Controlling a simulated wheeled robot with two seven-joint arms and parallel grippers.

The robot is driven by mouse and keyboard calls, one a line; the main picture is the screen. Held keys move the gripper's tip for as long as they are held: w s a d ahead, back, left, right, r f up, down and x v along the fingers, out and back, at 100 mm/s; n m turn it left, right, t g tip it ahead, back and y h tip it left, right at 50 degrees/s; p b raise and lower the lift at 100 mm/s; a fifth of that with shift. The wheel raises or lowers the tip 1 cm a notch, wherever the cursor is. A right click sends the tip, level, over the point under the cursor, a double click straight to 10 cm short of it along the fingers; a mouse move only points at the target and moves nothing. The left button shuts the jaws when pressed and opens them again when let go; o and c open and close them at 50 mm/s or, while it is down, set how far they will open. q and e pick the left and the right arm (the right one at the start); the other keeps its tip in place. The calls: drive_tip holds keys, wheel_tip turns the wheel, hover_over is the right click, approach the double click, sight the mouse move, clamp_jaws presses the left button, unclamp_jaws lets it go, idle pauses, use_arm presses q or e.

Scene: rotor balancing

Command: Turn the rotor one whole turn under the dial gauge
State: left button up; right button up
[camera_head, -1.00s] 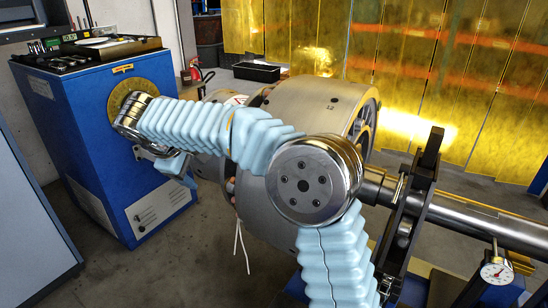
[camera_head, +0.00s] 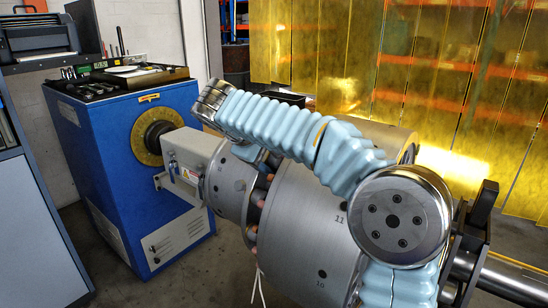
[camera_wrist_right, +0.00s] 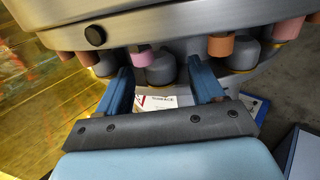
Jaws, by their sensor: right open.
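The rotor (camera_head: 302,232) is a large grey metal cylinder in the middle of the head view, with numbers such as 10 and 11 on its side. A ring of pins with pink and orange bushings (camera_wrist_right: 220,45) runs along its near end in the right wrist view. My right gripper (camera_wrist_right: 161,75) is open, its two blue fingers pointing at the ring, one each side of a pin with a pink bushing. I cannot tell whether they touch it. In the head view the sleeved forearm partly hides this gripper. The dial gauge and my left gripper are out of view.
A blue drive cabinet (camera_head: 100,160) with a yellow disc (camera_head: 146,140) stands at left. A grey box (camera_head: 185,160) with a warning label sits between disc and rotor. A dark support (camera_head: 478,235) carries the shaft (camera_head: 505,285) at right. Yellow curtains (camera_head: 350,60) hang behind.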

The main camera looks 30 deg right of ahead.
drive_tip(key=shift+x, duration=0.75)
clamp_jaws()
